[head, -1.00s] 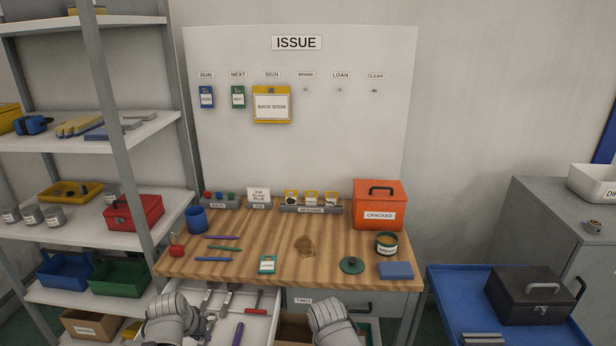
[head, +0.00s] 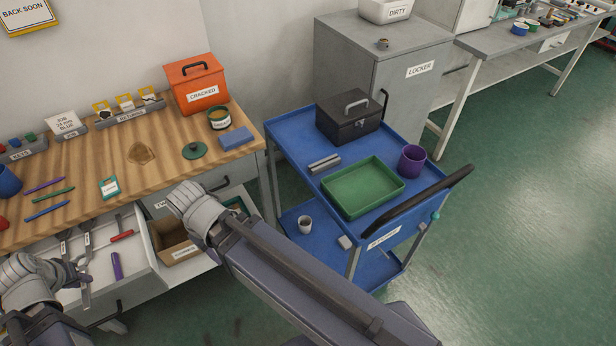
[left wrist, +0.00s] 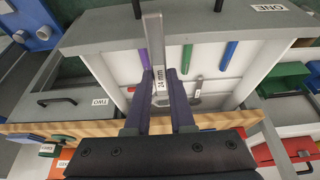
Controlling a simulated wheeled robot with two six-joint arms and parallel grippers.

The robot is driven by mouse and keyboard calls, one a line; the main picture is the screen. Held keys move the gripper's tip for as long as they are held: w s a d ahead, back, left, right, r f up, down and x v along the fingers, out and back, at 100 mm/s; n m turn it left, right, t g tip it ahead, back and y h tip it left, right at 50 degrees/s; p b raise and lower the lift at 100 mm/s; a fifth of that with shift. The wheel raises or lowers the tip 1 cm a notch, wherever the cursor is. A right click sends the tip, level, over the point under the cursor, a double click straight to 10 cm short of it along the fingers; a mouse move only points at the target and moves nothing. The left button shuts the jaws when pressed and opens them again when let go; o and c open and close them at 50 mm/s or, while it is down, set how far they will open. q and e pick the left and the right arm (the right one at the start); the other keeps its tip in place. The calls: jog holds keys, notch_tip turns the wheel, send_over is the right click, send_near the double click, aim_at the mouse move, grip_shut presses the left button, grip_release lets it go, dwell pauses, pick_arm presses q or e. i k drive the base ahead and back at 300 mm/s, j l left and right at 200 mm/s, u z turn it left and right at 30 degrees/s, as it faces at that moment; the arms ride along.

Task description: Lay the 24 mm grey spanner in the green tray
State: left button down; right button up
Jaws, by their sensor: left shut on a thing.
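My left gripper (head: 80,272) is at the lower left of the head view, over the open drawer. In the left wrist view its two fingers (left wrist: 160,95) are shut on a grey spanner (left wrist: 154,45) with a white label that appears to read 24 mm. In the head view the spanner (head: 86,294) shows only in part beside the gripper. The green tray (head: 362,187) lies empty on the blue trolley, well to the right of the left gripper. My right gripper (head: 182,198) is in front of the bench; its fingers are hidden behind its wrist.
The open drawer (head: 138,262) holds other tools, with red (head: 121,236) and purple (head: 116,265) handles. On the blue trolley (head: 290,150), a black box (head: 347,122), grey bars (head: 324,163) and a purple cup (head: 412,160) surround the tray. The trolley's black handle (head: 420,208) rises in front.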

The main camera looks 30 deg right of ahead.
aim_at(362, 190)
jog(key=z, duration=0.5)
jog(key=j+z, duration=0.15)
jog(key=z, duration=0.3)
jog(key=j+z, duration=0.1)
jog(key=z, duration=0.4)
jog(key=j+z, duration=0.1)
jog(key=z, duration=0.85)
